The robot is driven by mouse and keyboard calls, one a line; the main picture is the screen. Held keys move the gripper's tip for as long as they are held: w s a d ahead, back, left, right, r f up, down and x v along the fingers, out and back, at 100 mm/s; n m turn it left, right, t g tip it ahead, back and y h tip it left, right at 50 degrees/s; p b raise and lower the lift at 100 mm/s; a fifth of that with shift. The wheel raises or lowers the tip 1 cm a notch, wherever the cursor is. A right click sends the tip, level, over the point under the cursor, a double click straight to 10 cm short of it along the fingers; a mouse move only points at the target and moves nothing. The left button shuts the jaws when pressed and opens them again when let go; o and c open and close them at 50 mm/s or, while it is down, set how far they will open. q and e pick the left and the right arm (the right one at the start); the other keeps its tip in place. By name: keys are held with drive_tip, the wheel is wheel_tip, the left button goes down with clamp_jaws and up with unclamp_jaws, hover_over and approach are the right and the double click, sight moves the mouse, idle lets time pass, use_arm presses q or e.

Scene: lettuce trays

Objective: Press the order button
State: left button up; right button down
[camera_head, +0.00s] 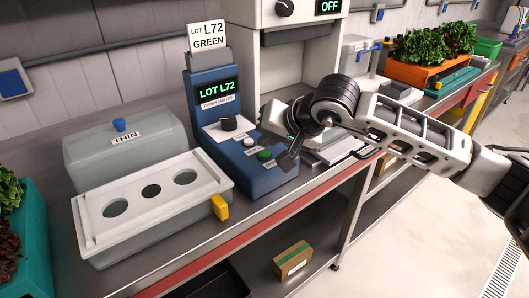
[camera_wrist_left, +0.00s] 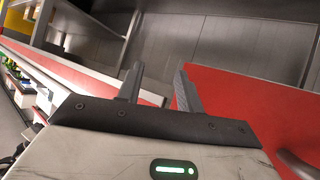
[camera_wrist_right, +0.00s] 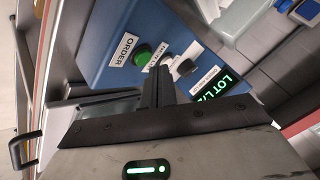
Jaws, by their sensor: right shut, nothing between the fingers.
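The green order button (camera_head: 264,155) sits on the sloping front of a blue console (camera_head: 222,160) whose screen reads LOT L72. In the right wrist view the green button (camera_wrist_right: 143,55) stands beside a label reading ORDER. My right gripper (camera_head: 288,162) is shut and empty. Its tips are just right of and below the button in the head view, seemingly close to the panel; I cannot tell whether they touch. My left gripper (camera_wrist_left: 158,85) is open and empty in the left wrist view, facing a red surface and a grey panel; it is not in the head view.
A black knob (camera_head: 229,123) and a white button (camera_head: 249,142) share the console. A lidded bin marked THIN (camera_head: 90,155) and a white box with round holes (camera_head: 150,222) stand to the left. A machine reading OFF (camera_head: 285,45) stands behind. A small cardboard box (camera_head: 293,261) sits on the lower shelf.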

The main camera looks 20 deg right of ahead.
sight(268, 156)
drive_tip(key=shift+f, duration=0.1)
drive_tip(key=shift+f+b, duration=0.35)
drive_tip(key=shift+b, duration=0.35)
drive_tip(key=shift+f+b, duration=0.5)
drive_tip(key=shift+b, duration=0.1)
idle(0.6)
drive_tip(key=shift+r, duration=0.1)
drive_tip(key=shift+r+p, duration=0.3)
drive_tip(key=shift+r, duration=0.5)
drive_tip(key=shift+r+p, duration=1.35)
drive_tip(key=shift+r, duration=1.2)
